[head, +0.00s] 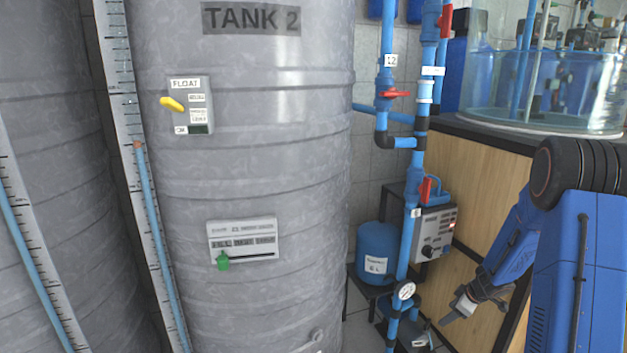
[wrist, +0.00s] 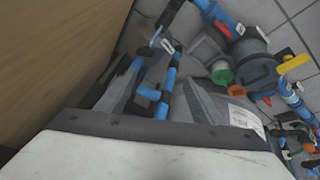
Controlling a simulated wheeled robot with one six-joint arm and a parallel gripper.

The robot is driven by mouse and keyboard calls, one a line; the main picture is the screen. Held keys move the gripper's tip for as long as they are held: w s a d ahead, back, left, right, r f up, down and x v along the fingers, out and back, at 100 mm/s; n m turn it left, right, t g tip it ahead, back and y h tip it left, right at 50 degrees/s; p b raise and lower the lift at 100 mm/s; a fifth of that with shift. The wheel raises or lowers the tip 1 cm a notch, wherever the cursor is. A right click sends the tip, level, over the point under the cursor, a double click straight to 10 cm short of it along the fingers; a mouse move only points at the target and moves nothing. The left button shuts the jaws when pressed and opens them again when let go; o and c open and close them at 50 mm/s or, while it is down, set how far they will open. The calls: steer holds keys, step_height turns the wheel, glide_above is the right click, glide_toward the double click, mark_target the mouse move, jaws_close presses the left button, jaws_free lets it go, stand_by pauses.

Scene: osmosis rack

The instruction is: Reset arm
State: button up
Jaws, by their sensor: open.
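My blue arm (head: 578,270) is at the right of the head view, bent down and to the left. My gripper (head: 452,312) is at its end, open, pointing down and left, to the right of the pressure gauge (head: 404,291). I see nothing between its fingers.
The large grey TANK 2 (head: 265,185) stands left of centre, with a yellow-lever float panel (head: 190,105). Blue pipes with red valves (head: 396,94), a control box (head: 434,233) and a small blue tank (head: 378,255) stand near my gripper. A wood-panelled counter (head: 470,185) is behind my arm.

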step_height(320, 180, up, 17)
steer(key=m+t+h, duration=0.3)
steer(key=h, duration=0.1)
steer(key=s+a+r+m+h, duration=0.1)
steer(key=s+r+m+h, duration=0.2)
steer(key=s+r, duration=0.75)
steer(key=s+a+r+m+g+y, duration=0.1)
steer(key=s+a, duration=0.5)
steer(key=s, duration=0.4)
steer(key=s+a+r+m+g+y, duration=0.1)
steer(key=s+a+y, duration=0.1)
steer(key=s+a, duration=0.4)
steer(key=s+a+r+m+g+y, duration=0.1)
steer(key=s+a, duration=0.5)
steer(key=s, duration=0.9)
steer(key=shift+s+r+y, duration=0.25)
steer(key=shift+r+y, duration=0.05)
steer(key=shift+y, duration=0.2)
